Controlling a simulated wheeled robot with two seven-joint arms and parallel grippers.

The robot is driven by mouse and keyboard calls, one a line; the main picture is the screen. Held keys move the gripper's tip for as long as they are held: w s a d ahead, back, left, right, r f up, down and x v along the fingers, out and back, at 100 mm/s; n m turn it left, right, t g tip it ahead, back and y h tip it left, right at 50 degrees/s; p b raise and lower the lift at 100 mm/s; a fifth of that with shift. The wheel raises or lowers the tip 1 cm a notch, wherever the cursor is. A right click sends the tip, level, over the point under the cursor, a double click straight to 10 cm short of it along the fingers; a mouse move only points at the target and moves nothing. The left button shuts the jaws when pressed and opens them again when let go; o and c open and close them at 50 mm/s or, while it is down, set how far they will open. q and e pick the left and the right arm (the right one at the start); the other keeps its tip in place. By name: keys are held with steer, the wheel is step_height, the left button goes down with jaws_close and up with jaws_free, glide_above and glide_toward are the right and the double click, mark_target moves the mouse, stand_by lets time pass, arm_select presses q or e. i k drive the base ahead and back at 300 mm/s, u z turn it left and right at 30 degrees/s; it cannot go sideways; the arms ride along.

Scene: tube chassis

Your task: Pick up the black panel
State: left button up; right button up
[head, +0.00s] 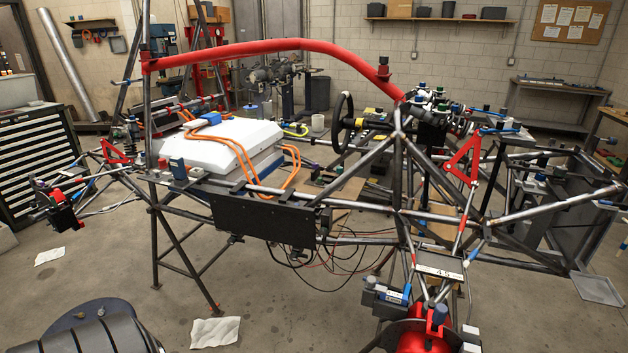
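The black panel (262,217) is a flat dark rectangle on the near side of the tube chassis (352,213), around the middle of the head view. It stands roughly upright just below a side tube, under the white box with orange cables. Its front face is largely uncovered, and how it is fixed cannot be told. Neither of my grippers shows in the head view, and nothing of mine is seen touching the panel.
A white box (215,143) with orange cables (284,170) sits above the panel. Loose dark wires (345,268) hang to its right. A red hub (425,337) is at the bottom right. A dark ribbed object (100,335) is at the bottom left.

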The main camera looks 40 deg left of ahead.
mark_target(281, 222)
steer(key=z, duration=0.65)
steer(key=k, duration=1.1)
steer(key=u, duration=1.8)
steer(key=i, duration=0.5)
